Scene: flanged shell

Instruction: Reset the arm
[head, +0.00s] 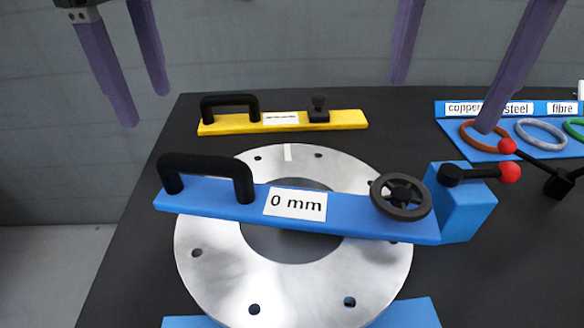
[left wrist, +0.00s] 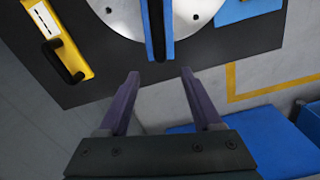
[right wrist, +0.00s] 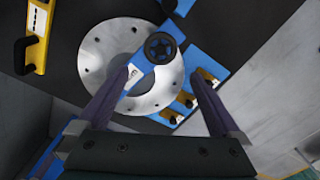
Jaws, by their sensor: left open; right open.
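The blue arm (head: 340,219) lies across the metal flange ring (head: 205,262) with a white "0 mm" label, a black handle (head: 205,166) at its left end and a black handwheel (head: 401,197) near its right end. The arm's right end meets a blue block (head: 462,215) with a red-knobbed lever. My left gripper (head: 144,107) is open and empty, above and left of the handle. In the left wrist view the handle (left wrist: 155,30) lies beyond its fingers. My right gripper (head: 441,106) is open and empty, above the block's side; the handwheel also shows in the right wrist view (right wrist: 160,48).
A yellow bar (head: 285,122) with a black handle and a knob lies behind the ring. A blue tray (head: 455,140) at the back right holds coloured rings labelled copper, steel and fibre. A red-tipped lever reaches in at the right. The dark tabletop is clear at left.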

